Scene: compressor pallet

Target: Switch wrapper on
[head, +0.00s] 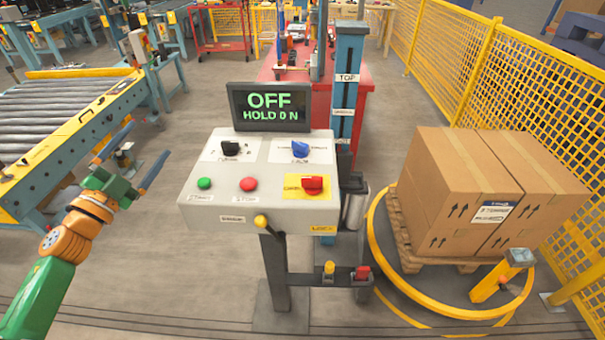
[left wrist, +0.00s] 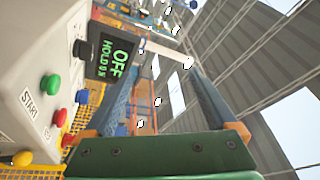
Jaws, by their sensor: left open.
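The wrapper's control panel (head: 262,205) is a pale sloped box on a dark post in the middle of the head view. Its screen (head: 270,107) reads OFF and HOLD ON. A green button (head: 205,183), a red button (head: 248,184), a black knob (head: 231,148), a blue knob (head: 300,149) and a red knob on a yellow plate (head: 312,185) are on its face. The green button also shows in the left wrist view (left wrist: 53,83), by a START label. My left gripper (head: 150,141) is open and empty, left of the panel and apart from it. My right gripper is out of view.
Stacked cartons (head: 470,190) stand on a pallet inside a yellow ring (head: 375,245) at the right. Yellow mesh fencing (head: 520,75) runs behind them. A roller conveyor (head: 60,120) is at the left. A yellow-tipped lever (head: 261,221) sticks out from the panel's front.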

